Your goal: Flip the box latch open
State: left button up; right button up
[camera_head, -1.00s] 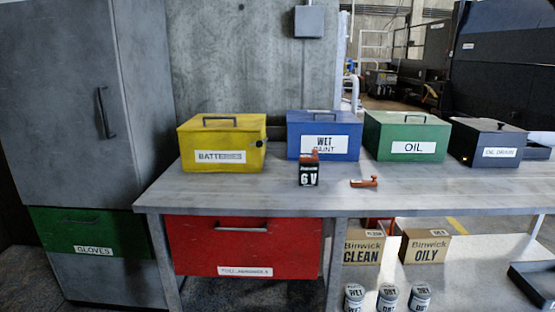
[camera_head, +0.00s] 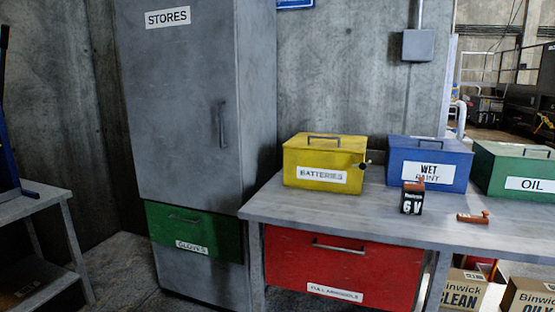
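The yellow box (camera_head: 325,163) labelled BATTERIES stands on the left end of the workbench with its lid down and a handle on top. A small dark round fitting (camera_head: 363,168), which may be its latch, shows on its right side. The blue box (camera_head: 428,165) labelled WET PAINT and the green box (camera_head: 516,172) labelled OIL stand to its right, both with lids down. I cannot tell which box the latch belongs to. Neither of my grippers is in view.
The grey workbench (camera_head: 340,213) bears a 6 V battery (camera_head: 412,198) and a small orange object (camera_head: 473,218). A red drawer (camera_head: 340,262) sits below. A tall STORES cabinet (camera_head: 182,105) with a green GLOVES drawer (camera_head: 195,232) stands left. Open floor lies between it and the left table (camera_head: 36,203).

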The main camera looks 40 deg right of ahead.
aim_at(362, 165)
jog(key=u, duration=0.3)
jog(key=i, duration=1.55)
jog(key=z, duration=1.15)
jog(key=i, duration=0.95)
jog(key=z, duration=1.05)
